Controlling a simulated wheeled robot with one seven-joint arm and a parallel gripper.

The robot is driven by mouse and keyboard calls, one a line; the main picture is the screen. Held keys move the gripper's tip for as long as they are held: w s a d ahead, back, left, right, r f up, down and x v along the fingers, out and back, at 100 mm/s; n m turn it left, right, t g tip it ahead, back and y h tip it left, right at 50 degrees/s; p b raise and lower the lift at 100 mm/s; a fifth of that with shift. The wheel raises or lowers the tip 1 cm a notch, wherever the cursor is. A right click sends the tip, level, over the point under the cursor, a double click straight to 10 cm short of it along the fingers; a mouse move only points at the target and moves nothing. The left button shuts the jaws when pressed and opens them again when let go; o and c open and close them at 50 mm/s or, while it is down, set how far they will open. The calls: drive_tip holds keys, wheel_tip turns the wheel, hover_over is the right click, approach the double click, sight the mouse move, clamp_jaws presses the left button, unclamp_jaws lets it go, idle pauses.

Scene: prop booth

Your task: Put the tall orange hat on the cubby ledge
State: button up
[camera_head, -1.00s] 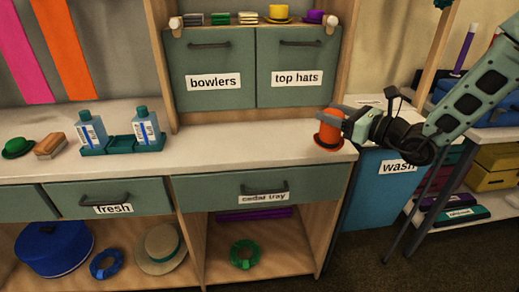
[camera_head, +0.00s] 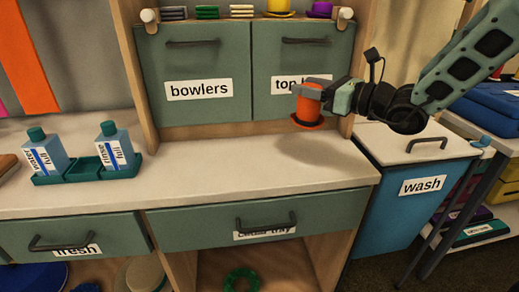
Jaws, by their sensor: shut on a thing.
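The tall orange hat (camera_head: 307,108) is upright, brim down, in the air above the right part of the white counter. My gripper (camera_head: 308,92) reaches in from the right and is shut on its upper part. The hat hangs in front of the "top hats" door (camera_head: 283,55) and hides part of its label. A ledge (camera_head: 222,17) runs above the two cubby doors, and a yellow hat (camera_head: 279,9) and a purple hat (camera_head: 318,9) stand on it. The ledge's upper side is cut off by the picture's top edge.
The white counter (camera_head: 230,160) is clear below the hat. Bottles in a green tray (camera_head: 83,172) stand at the left. The "bowlers" door (camera_head: 195,75) is shut. A blue "wash" bin (camera_head: 405,200) stands at the right. Pegs (camera_head: 346,13) stick out at the ledge's ends.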

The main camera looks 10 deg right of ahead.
wheel_tip(320, 180, down, 10)
drive_tip(key=shift+w+r+b, duration=0.1)
drive_tip(key=shift+b, duration=1)
drive_tip(key=o, duration=0.9)
drive_tip(key=shift+o, duration=0.2)
